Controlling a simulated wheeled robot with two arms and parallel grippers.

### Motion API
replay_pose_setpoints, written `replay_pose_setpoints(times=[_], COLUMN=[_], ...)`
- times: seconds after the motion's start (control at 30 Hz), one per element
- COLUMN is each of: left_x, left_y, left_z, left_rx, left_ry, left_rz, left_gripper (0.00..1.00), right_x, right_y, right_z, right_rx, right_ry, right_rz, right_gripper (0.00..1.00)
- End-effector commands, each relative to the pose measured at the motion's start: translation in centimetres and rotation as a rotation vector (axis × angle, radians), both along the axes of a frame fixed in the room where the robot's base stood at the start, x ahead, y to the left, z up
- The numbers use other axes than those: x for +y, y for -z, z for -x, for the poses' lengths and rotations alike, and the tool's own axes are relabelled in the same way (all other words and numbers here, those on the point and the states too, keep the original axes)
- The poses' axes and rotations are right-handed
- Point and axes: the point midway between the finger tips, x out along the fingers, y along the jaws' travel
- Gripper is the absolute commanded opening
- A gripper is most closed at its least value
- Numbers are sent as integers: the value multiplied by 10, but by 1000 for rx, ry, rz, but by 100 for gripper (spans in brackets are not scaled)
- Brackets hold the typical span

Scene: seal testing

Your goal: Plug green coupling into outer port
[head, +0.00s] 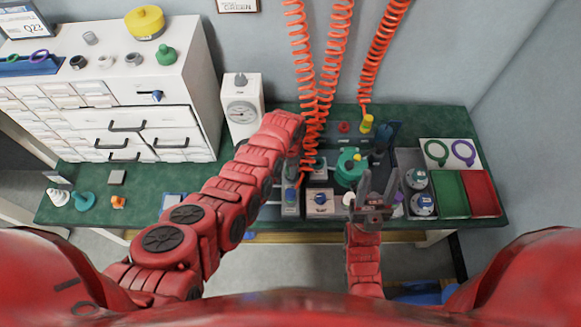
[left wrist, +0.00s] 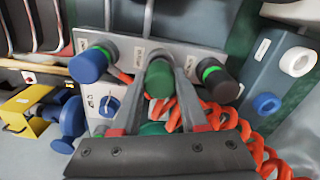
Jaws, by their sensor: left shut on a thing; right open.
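My left gripper (left wrist: 160,88) is shut on the green coupling (left wrist: 158,76), with one finger on each side of it. An orange coiled hose (left wrist: 215,112) shows beside and behind the fingers. The coupling is in front of the middle of a grey panel (left wrist: 155,45). A blue coupling (left wrist: 88,65) is on the panel to the left and a black one (left wrist: 222,88) to the right. I cannot tell whether the green coupling touches a port. In the head view the left gripper is mostly hidden behind its arm and hoses. My right gripper (head: 376,188) is open and empty.
In the head view, a teal device (head: 349,168), a grey tray (head: 408,160), a green bin (head: 450,193) and a red bin (head: 481,192) crowd the bench. The green bench top (head: 145,205) is clearer at the left.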

Motion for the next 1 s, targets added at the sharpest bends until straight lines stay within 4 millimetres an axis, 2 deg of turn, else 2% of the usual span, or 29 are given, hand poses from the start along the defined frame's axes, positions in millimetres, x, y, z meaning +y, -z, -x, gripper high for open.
replay_pose_setpoints(times=[0.3,0.33,0.5,0.53,0.87,1.0], left_x=[0,0,0,0,0,0], left_y=[7,7,6,6,5,-1], left_z=[0,0,0,0,0,0], left_rx=[0,0,0,0,0,0], left_ry=[0,0,0,0,0,2], left_rz=[0,0,0,0,0,-1], left_gripper=[0,45,76,78,78,78], right_x=[0,0,0,0,0,0], right_y=[6,6,5,5,5,4], right_z=[0,0,0,0,0,0], right_rx=[0,0,0,0,0,0], right_ry=[0,0,0,0,0,0], right_rz=[0,0,0,0,0,0], right_gripper=[50,50,50,50,50,50])
